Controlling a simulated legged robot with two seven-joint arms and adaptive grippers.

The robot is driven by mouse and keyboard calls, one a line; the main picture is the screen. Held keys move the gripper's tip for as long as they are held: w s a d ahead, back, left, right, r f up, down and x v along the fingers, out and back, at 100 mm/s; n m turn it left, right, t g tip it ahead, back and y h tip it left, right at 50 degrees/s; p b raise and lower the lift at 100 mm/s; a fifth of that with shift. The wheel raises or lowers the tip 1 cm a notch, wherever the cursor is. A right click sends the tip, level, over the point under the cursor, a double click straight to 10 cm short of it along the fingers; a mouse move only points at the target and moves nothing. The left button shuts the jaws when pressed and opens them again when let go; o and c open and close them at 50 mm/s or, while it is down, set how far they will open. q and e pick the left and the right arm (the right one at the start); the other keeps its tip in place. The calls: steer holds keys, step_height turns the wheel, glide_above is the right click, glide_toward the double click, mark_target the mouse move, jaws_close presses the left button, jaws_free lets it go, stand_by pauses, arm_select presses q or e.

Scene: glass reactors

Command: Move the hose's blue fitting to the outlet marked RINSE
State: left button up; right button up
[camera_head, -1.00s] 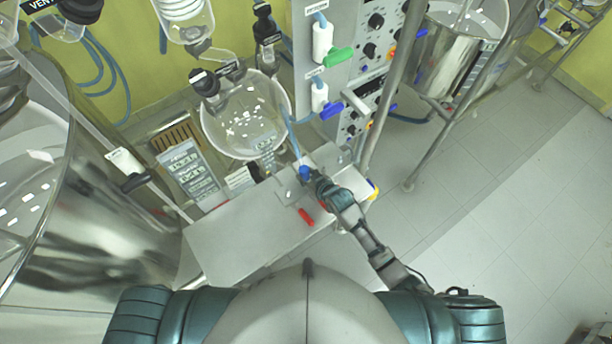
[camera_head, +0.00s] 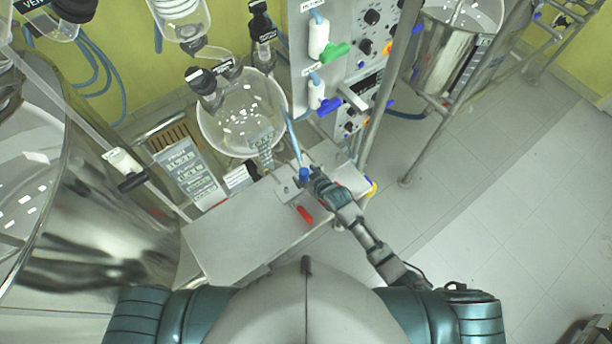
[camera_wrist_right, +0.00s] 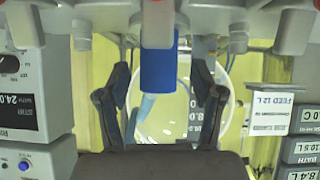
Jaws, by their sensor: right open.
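The blue fitting (camera_head: 304,174) shows near the back right of the steel bench, with the pale blue hose (camera_head: 293,135) rising from it. My right gripper (camera_head: 316,181) is beside it. In the right wrist view, the blue fitting (camera_wrist_right: 159,68) lies between the two spread dark fingers of my right gripper (camera_wrist_right: 161,85), with a gap on each side. Above the bench, a white outlet valve with a green handle (camera_head: 319,40) and one with a blue handle (camera_head: 317,92) are on the grey panel. Their labels are too small to read. My left gripper is not visible.
The steel bench (camera_head: 235,238) is mostly bare, with a red handle (camera_head: 305,214) on its right part. A round glass vessel (camera_head: 235,135) stands behind it. A large steel vessel (camera_head: 120,225) is at left. Metal posts (camera_head: 384,85) rise at right, close to my right arm.

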steer(key=shift+s+d+f+g, duration=0.15)
steer(key=shift+s+f+g, duration=0.2)
steer(key=shift+f, duration=0.35)
steer(key=shift+s+d+r, duration=0.1)
steer(key=shift+s, duration=0.05)
steer(key=v, duration=1.1)
steer(key=shift+r, duration=0.6)
